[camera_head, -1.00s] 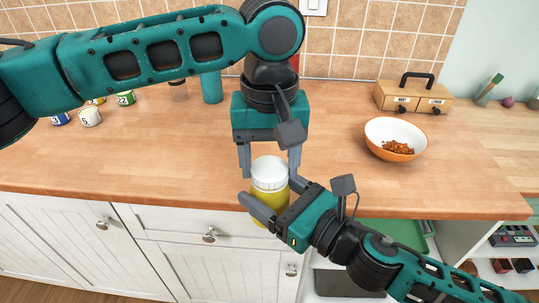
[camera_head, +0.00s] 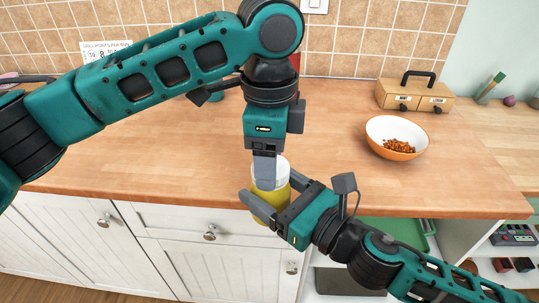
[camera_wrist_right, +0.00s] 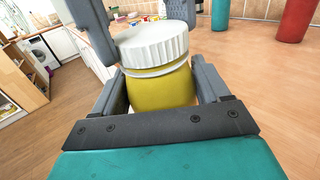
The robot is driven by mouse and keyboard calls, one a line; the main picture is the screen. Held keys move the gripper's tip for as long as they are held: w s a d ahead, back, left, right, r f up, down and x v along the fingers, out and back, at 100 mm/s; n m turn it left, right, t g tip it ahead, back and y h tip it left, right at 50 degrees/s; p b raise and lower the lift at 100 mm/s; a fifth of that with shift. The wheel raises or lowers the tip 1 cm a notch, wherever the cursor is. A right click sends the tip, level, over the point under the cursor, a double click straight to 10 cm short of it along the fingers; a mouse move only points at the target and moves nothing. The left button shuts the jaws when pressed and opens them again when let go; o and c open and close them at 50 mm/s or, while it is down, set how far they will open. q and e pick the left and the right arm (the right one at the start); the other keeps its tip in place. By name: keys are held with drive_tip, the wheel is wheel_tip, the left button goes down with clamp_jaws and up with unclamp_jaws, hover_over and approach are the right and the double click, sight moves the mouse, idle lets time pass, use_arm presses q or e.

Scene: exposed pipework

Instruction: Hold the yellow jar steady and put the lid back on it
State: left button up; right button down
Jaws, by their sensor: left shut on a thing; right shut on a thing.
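The yellow jar (camera_head: 273,198) stands upright between the fingers of my right gripper (camera_head: 268,188), which is shut on it near the counter's front edge. The right wrist view shows the jar's yellow body (camera_wrist_right: 160,90) between both fingers. The white ribbed lid (camera_wrist_right: 155,44) sits on top of the jar, looking slightly tilted in that view; a pale rim shows below it. My left gripper (camera_head: 265,182) points down from above and is shut on the lid (camera_head: 284,170).
A white and orange bowl (camera_head: 397,138) of small reddish-brown pieces stands to the right. A wooden box with a dark handle (camera_head: 414,95) is behind it. The wooden counter (camera_head: 180,150) is clear left of the jar. White drawers (camera_head: 220,262) are below.

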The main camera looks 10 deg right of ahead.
use_arm(q)
drive_tip(key=m, duration=0.3)
drive_tip(key=shift+m, duration=0.4)
drive_tip(key=m, duration=0.3)
drive_tip(key=shift+m, duration=0.4)
drive_tip(key=m, duration=0.3)
drive_tip(key=shift+m, duration=0.4)
drive_tip(key=m, duration=0.3)
drive_tip(key=shift+d, duration=0.1)
drive_tip(key=m, duration=1.4)
